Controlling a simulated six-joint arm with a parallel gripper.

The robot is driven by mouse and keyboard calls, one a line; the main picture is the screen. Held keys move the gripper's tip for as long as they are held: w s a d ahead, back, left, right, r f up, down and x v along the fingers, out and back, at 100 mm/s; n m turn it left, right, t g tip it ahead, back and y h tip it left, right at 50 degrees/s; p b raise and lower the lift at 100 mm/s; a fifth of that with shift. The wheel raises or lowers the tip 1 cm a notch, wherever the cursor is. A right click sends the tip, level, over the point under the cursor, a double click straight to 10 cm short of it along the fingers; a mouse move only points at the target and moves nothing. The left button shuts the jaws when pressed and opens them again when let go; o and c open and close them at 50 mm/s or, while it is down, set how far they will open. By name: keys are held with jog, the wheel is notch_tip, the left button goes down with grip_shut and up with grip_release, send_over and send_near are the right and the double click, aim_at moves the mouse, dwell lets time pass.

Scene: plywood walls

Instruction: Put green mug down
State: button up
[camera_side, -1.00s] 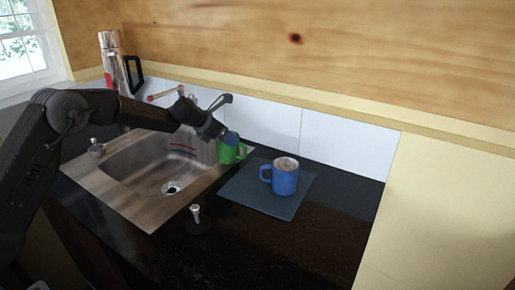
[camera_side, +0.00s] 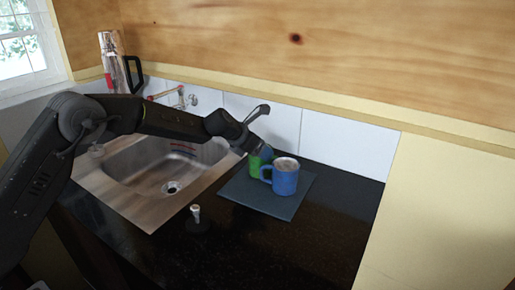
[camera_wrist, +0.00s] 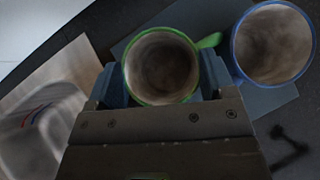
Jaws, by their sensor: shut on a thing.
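The green mug (camera_side: 256,164) is upright at the back left of the dark blue mat, behind and left of the blue mug (camera_side: 286,180). In the wrist view the green mug (camera_wrist: 160,66) sits between the two fingers of my gripper (camera_wrist: 160,85), which are shut on it from both sides. Its handle points right, toward the blue mug (camera_wrist: 273,45). The blue mug stands on the mat (camera_side: 260,203) with its handle to the left. The side view does not show clearly whether the green mug's base touches the mat.
A steel sink (camera_side: 150,180) lies left of the mat. A flask (camera_side: 115,62) stands at the back left, and a tap (camera_side: 180,97) is by the white tiles. The black counter (camera_side: 290,250) is clear at the front right.

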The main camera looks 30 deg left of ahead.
jog(key=shift+f, duration=0.1)
jog(key=o, duration=1.5)
jog(key=shift+o, duration=0.2)
